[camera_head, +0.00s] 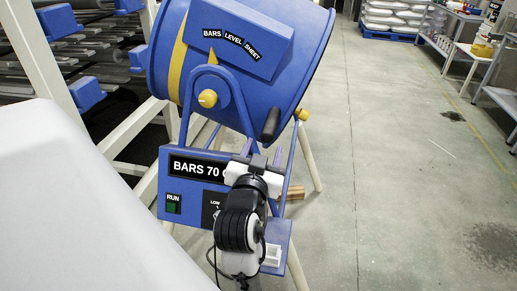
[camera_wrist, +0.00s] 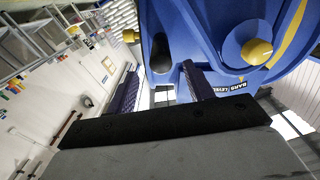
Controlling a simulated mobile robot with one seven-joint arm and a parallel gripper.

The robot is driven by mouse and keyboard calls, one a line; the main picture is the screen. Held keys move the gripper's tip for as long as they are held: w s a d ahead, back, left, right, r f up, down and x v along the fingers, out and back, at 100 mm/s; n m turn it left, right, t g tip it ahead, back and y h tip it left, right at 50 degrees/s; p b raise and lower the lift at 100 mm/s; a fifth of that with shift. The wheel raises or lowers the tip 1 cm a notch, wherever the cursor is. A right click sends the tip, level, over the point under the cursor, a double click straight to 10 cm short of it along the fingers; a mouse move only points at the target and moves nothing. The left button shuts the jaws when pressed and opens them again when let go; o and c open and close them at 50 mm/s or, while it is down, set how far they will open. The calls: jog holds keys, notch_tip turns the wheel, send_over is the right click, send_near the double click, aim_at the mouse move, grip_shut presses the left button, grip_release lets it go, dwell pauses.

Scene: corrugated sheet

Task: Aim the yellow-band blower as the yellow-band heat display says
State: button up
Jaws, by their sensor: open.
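The blue blower (camera_head: 225,85) with a yellow band hangs tilted in its stand, its top label reading BARS LEVEL SHEET. A round yellow knob (camera_head: 207,98) sits at its side pivot. A dark handle (camera_head: 270,124) sticks out at its lower right; in the wrist view the handle (camera_wrist: 160,55) lies just beyond and between my fingertips. My gripper (camera_head: 258,160) is open, below the handle and apparently not touching it; its two fingers (camera_wrist: 160,82) show in the wrist view. The display (camera_head: 190,167) reads "BARS 70"; my gripper hides its right end.
A green RUN button (camera_head: 173,204) and a partly hidden dial panel marked LOW (camera_head: 211,208) are on the front box. Racks with blue parts (camera_head: 88,95) stand at left. The floor (camera_head: 400,170) at right is clear up to the benches.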

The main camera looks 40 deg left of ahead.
jog(key=p+v, duration=0.5)
jog(key=p, duration=0.3)
jog(key=shift+r+p, duration=0.2)
jog(key=shift+p, duration=0.2)
dwell(0.3)
